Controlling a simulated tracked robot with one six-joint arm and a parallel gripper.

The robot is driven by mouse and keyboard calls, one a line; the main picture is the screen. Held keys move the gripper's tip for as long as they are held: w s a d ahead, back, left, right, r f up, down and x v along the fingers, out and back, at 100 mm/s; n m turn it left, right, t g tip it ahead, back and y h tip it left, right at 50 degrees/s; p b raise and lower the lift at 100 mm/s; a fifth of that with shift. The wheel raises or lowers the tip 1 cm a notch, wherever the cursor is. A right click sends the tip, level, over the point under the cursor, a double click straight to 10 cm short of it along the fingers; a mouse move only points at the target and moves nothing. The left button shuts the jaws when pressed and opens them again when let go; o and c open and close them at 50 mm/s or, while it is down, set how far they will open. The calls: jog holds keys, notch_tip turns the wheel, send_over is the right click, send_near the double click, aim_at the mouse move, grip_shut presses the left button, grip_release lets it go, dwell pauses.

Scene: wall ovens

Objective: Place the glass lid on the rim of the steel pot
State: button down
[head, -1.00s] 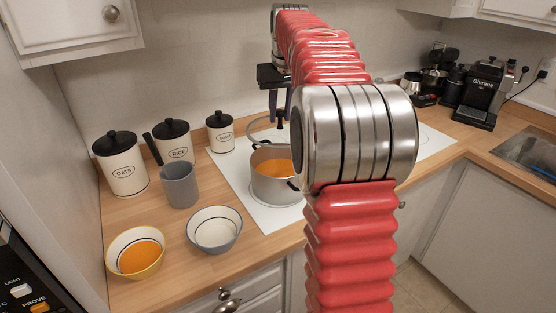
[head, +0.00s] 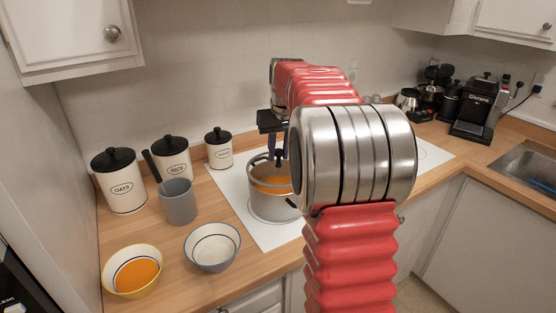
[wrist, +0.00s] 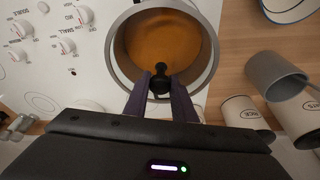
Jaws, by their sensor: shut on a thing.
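The steel pot (head: 272,206) stands on the white cooktop, with orange food showing inside it. My gripper (wrist: 160,85) is shut on the black knob of the glass lid (head: 256,160). The clear lid with its grey rim is at the mouth of the pot, and the orange contents show through it in the wrist view. In the head view, my arm hides the right part of the lid and pot. I cannot tell whether the lid rim touches the pot rim all around.
A grey ladle holder (head: 178,202), a blue-rimmed bowl (head: 212,262) and a yellow-rimmed bowl (head: 115,285) with orange food stand left of the cooktop (head: 232,192). Several black-lidded canisters (head: 120,184) line the wall. A coffee machine (head: 484,108) stands at the right.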

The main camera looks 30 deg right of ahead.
aim_at(282, 171)
jog(key=shift+f, duration=1.35)
jog(key=c, duration=1.5)
grip_release()
jog(key=shift+r, duration=0.1)
jog(key=v, duration=1.1)
jog(key=shift+s+r, duration=0.15)
jog(key=shift+r, duration=0.25)
